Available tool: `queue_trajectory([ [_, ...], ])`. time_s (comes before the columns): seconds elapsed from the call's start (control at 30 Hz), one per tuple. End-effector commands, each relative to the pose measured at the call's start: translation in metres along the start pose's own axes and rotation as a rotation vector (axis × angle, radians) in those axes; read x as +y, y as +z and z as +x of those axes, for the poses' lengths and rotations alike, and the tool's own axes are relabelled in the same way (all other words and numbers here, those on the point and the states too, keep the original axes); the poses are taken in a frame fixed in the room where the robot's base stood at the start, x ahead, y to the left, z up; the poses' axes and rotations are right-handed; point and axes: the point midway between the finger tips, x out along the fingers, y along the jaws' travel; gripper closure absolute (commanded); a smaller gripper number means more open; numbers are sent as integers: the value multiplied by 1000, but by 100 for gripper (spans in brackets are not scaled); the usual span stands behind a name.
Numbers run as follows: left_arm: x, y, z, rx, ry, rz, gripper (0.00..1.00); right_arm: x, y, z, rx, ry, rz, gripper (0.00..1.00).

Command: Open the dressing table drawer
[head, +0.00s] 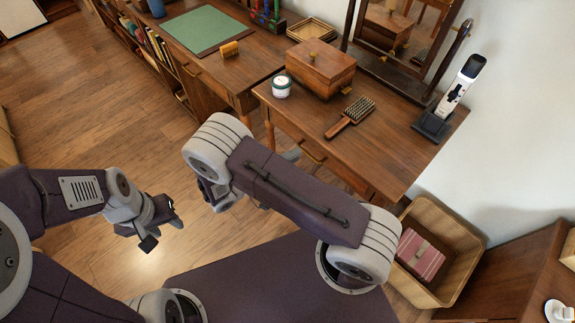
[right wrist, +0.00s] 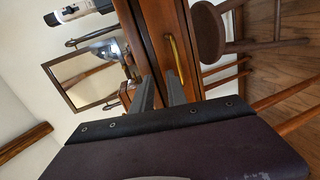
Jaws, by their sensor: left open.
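The dressing table (head: 385,140) is wooden, and its drawer looks shut. The drawer's brass handle (head: 313,152) shows just past my right arm. In the right wrist view the handle (right wrist: 175,58) is a curved bar on the brown drawer front (right wrist: 160,25). My right gripper (right wrist: 161,80) has its two grey fingers apart, pointing at the drawer front just short of the handle; I cannot tell whether they touch anything. In the head view it is mostly hidden behind my arm, with a grey bit (head: 291,154) showing. My left gripper (head: 162,222) is open and empty over the floor.
A wicker basket (head: 470,235) stands right. A stool (right wrist: 208,30) is beside the drawer. Floor at left is clear.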

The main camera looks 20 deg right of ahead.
Motion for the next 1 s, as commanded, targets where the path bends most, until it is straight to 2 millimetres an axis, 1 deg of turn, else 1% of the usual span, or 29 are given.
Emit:
queue_trajectory([
  [0.03, 0, 2, 17, 1, 0, 0, 58, -27, 5, -2, 28, 14, -44, 82],
  [0.1, 0, 2, 21, 1, 0, 0, 58, -38, 8, -7, 54, 23, -73, 82],
  [0.13, 0, 2, 22, 1, 0, 0, 58, -40, 8, -9, 62, 23, -78, 82],
  [0.23, 0, 2, 20, 1, 0, 0, 58, -39, 7, -13, 71, 21, -78, 82],
  [0.33, 0, 2, 20, 1, 0, 0, 58, -38, 6, -8, 69, 21, -78, 82],
  [0.43, 0, 2, 22, 1, 0, 0, 58, -38, 6, 8, 64, 21, -79, 82],
  [0.6, 0, 2, 26, 1, 0, 0, 58, -38, 4, 45, 62, 21, -78, 82],
  [0.7, 0, 2, 28, 1, 0, 0, 58, -37, 3, 62, 62, 20, -78, 82],
  [0.83, 0, 3, 29, 1, 0, 0, 58, -36, 2, 75, 65, 19, -78, 82],
  [1.0, 0, 3, 29, 1, 0, 0, 58, -36, 1, 79, 67, 19, -77, 82],
])
